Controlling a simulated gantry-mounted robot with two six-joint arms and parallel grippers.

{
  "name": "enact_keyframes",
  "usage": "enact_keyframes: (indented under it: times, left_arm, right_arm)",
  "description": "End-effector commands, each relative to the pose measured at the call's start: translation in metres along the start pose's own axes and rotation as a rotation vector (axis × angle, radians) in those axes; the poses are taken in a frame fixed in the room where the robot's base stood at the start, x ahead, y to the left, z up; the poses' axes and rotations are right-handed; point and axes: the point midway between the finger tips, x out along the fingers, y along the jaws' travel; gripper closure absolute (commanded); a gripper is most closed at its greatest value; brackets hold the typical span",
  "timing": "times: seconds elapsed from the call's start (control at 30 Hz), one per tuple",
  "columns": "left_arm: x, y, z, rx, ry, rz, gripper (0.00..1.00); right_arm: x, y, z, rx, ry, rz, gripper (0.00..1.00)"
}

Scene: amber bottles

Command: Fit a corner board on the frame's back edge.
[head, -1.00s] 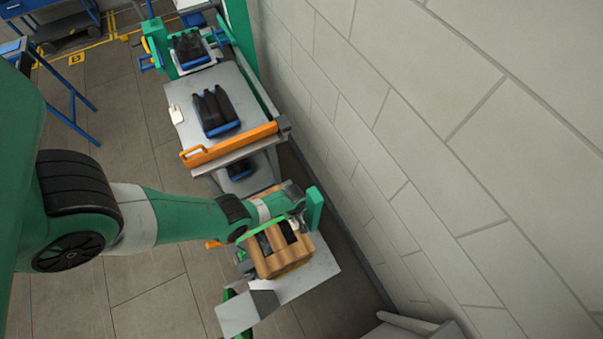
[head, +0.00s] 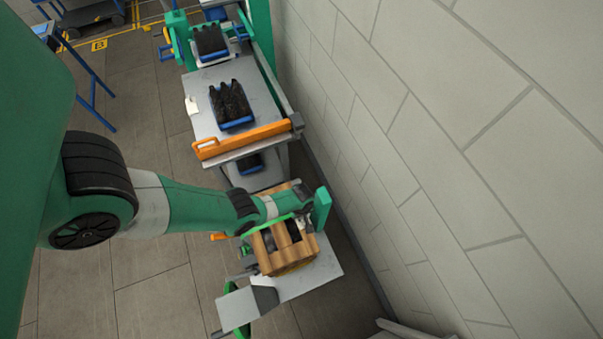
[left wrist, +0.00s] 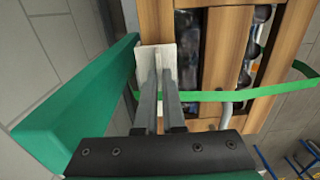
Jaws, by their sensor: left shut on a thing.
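The wooden frame (head: 290,258), a slatted crate with dark bottles inside, sits on a grey plate at the lower middle of the head view. It also shows in the left wrist view (left wrist: 217,58). My left gripper (head: 303,214) is over the frame's far right part. In the left wrist view my left gripper (left wrist: 163,85) is shut on a small whitish corner board (left wrist: 148,60), which lies against the frame's edge; I cannot tell whether it is seated. A green strap (left wrist: 225,95) passes across the frame near the fingers and bows outward at the right. My right gripper is out of view.
A green upright plate (left wrist: 75,100) stands close beside my left gripper. An orange bar (head: 245,138) crosses the grey bench (head: 202,115), which carries blue trays of dark bottles (head: 231,104). A block wall (head: 450,150) runs close along the right.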

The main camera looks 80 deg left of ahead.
Motion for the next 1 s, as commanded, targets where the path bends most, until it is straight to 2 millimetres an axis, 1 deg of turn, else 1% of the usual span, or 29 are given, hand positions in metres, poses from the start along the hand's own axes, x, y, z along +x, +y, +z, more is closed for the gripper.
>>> enact_keyframes:
  times: [0.57,0.6,0.77,1.0]
  left_arm:
    - [0.013,0.0,0.0,0.0,0.0,0.0,1.0]
    - [0.012,0.0,0.0,0.0,0.0,0.0,0.89]
    - [0.011,0.0,0.0,0.0,0.0,0.0,0.6]
    - [0.011,0.0,0.0,0.0,0.0,0.0,0.59]
  right_arm:
    - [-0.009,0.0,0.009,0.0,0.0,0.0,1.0]
    - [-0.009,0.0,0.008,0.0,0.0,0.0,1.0]
    - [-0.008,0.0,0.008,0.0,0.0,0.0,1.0]
    - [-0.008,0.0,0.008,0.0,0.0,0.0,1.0]
